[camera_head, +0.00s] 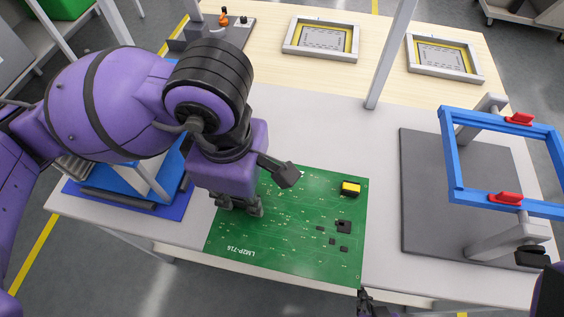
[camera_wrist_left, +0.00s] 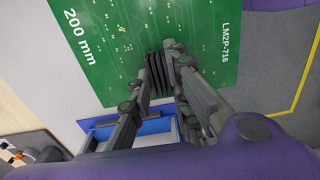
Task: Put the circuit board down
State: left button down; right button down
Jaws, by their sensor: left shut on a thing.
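The green circuit board (camera_head: 290,235), marked LM2P-716, spans the front middle of the pale table, close over or on it; I cannot tell whether it touches. It carries a yellow-and-black part and several small black chips. My left gripper (camera_head: 240,206) is shut on its left edge. In the left wrist view the fingers (camera_wrist_left: 167,62) meet at the edge of the board (camera_wrist_left: 120,45). A dark fingertip part of my right gripper (camera_head: 368,300) shows at the board's front right corner; most of that gripper is hidden or out of frame.
A blue frame with red clamps (camera_head: 455,165) stands on grey posts over a dark plate (camera_head: 415,200) at the right. A blue tray (camera_head: 178,208) is at the left. Two framed panels (camera_head: 320,55) (camera_head: 412,60) lie at the back. An upright grey post (camera_head: 388,65) rises behind the board.

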pick_arm(q)
jog(key=w+f, duration=0.1)
jog(key=w, duration=0.1)
jog(key=w+f, duration=0.1)
jog(key=w, duration=0.2)
jog(key=w+f, duration=0.1)
jog(key=w, duration=0.2)
jog(key=shift+a+f, duration=0.15)
jog(key=shift+a, duration=0.15)
jog(key=w+f, duration=0.4)
jog(key=f, duration=0.1)
jog(key=shift+w+a+f, duration=0.1)
jog(key=shift+w+a, duration=0.05)
jog(key=shift+w, duration=0.2)
jog(key=shift+w+f, duration=0.3)
jog(key=shift+f, duration=0.05)
jog(key=shift+w+f, duration=0.2)
jog(key=shift+f, duration=1.55)
jog(key=c, duration=2.1)
grip_release()
jog(key=shift+f, duration=0.2)
jog(key=o, duration=0.5)
jog(key=shift+c, duration=0.2)
jog(key=shift+r, duration=0.1)
